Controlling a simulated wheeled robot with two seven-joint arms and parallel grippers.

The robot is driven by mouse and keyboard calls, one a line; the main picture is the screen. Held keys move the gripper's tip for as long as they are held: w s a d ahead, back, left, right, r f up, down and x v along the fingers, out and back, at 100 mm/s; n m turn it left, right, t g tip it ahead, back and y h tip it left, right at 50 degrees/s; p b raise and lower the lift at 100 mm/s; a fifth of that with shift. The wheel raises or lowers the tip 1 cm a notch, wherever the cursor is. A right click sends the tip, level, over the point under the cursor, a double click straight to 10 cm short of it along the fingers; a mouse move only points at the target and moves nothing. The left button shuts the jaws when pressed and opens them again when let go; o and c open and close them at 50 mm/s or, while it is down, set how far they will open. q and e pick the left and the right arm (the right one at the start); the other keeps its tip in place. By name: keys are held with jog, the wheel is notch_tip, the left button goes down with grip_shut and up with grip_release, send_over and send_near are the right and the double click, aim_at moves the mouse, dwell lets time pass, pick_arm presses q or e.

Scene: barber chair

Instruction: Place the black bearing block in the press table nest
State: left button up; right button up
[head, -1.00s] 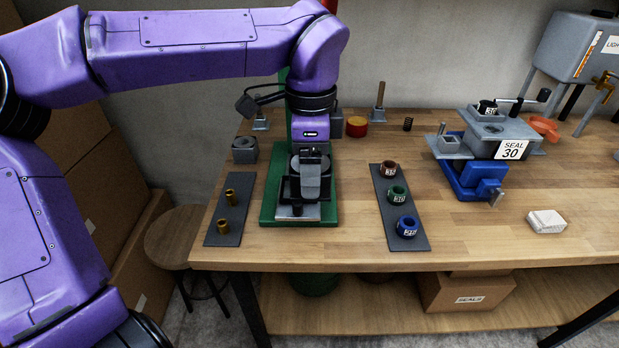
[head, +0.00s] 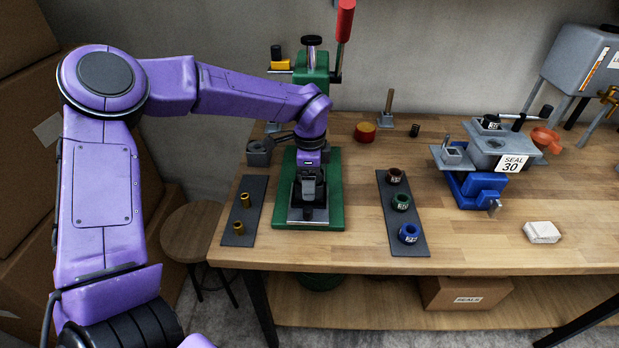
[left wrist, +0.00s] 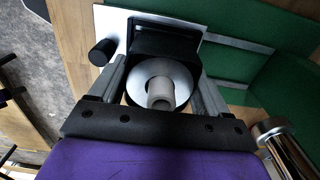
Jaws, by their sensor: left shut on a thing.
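My left gripper (head: 309,194) points down over the green press base (head: 335,200). In the left wrist view its two fingers (left wrist: 163,88) are closed on either side of the black bearing block (left wrist: 165,40). A pale ring and a grey cylinder (left wrist: 160,95) show between the fingers. A light metal plate (left wrist: 125,32) with a black knob (left wrist: 102,52) lies under the block; the plate also shows in the head view (head: 325,214). The nest is mostly hidden by the block and gripper, so I cannot tell whether the block is seated. My right gripper is out of view.
The green press (head: 313,68) with its red handle (head: 345,20) stands behind my arm. A dark mat (head: 243,212) with brass bushings lies to the left. Another mat (head: 404,235) with coloured rings lies to the right.

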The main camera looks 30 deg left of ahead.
pick_arm(q)
jog(key=shift+w+f, duration=0.1)
jog(key=shift+f, duration=0.35)
jog(key=o, duration=1.6)
jog(key=shift+f, duration=0.1)
